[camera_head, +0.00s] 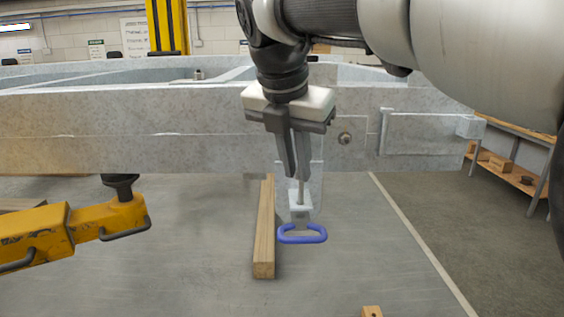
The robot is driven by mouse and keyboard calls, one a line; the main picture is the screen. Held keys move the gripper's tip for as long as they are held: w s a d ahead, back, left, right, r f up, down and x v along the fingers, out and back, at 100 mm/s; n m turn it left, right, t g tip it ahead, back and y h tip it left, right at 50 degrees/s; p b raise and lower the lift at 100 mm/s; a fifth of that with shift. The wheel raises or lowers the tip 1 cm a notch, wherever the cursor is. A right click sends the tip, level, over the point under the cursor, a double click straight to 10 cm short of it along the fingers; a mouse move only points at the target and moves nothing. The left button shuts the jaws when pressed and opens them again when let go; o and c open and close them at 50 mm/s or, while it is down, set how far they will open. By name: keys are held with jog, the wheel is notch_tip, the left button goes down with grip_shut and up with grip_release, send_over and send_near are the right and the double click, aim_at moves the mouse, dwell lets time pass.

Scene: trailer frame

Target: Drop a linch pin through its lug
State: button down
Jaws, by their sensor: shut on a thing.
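My gripper (302,176) points down in front of the galvanized trailer frame (90,110). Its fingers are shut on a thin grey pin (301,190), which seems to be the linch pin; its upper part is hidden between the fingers. The pin stands about upright, its lower end at a small pale lug (300,211) just below the fingertips. I cannot tell whether the pin is in the lug's hole or only above it. A blue rounded loop (302,239) shows directly below the lug; how it is joined is unclear.
A wooden beam (264,230) lies on the floor left of the lug. A yellow jack-like arm (90,228) with a dark handle is at the left. A bolt (345,138) and a plate (425,134) sit on the frame at right. A small wooden block (372,311) is at the bottom edge.

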jog(key=shift+f+b, duration=1.55)
jog(key=shift+f, duration=0.85)
jog(key=c, duration=1.7)
grip_release()
jog(key=shift+o, duration=0.2)
jog(key=shift+r, duration=0.1)
jog(key=p+v, duration=0.3)
jog(key=v, duration=1.4)
jog(key=shift+s, duration=0.2)
